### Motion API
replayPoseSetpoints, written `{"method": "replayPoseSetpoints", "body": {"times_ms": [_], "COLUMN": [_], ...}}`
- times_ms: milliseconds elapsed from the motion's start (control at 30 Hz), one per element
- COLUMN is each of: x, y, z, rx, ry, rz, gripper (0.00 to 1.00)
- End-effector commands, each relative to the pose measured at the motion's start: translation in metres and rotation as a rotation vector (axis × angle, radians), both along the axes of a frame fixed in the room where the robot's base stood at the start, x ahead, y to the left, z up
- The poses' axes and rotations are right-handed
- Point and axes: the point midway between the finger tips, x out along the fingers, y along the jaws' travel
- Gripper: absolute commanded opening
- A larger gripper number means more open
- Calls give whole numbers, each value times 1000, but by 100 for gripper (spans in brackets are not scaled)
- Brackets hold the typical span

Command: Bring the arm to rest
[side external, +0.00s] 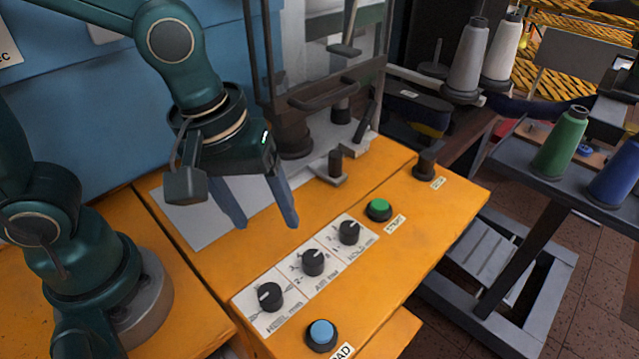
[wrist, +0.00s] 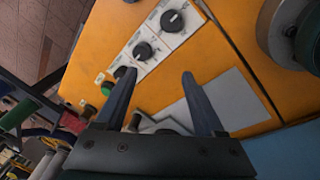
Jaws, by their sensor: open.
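My gripper (side external: 262,222) hangs from my dark green arm above the orange machine top (side external: 400,240) in the side external view. Its two blue-grey fingers are spread apart with nothing between them. In the wrist view my gripper (wrist: 155,82) is also open and empty, with the orange surface and a grey plate behind the fingers. The fingertips appear clear of the knobs; their exact height above the surface is hard to tell.
Three black knobs (side external: 312,262) on white label plates, a green button (side external: 379,209) and a blue button (side external: 321,334) stand on the orange top. A dark machine frame (side external: 293,130) rises behind. Thread cones (side external: 561,142) stand on a rack at right.

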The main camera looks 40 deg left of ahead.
Motion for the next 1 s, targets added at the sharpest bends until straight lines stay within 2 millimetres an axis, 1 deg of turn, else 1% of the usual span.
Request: {"method": "replayPoseSetpoints", "body": {"times_ms": [33,200,300,400,533,633,767,1000], "x": [2,-3,-11,-20,-29,-32,-32,-32], "y": [12,44,59,68,71,70,70,70], "z": [13,40,49,53,49,45,45,45], "rx": [-5,47,112,188,255,281,295,296], "ry": [-58,-208,-279,-323,-321,-304,-302,-303], "rz": [2,-95,-189,-313,-480,-570,-617,-618], "gripper": [71,71,71,71,71,71,71,71]}}
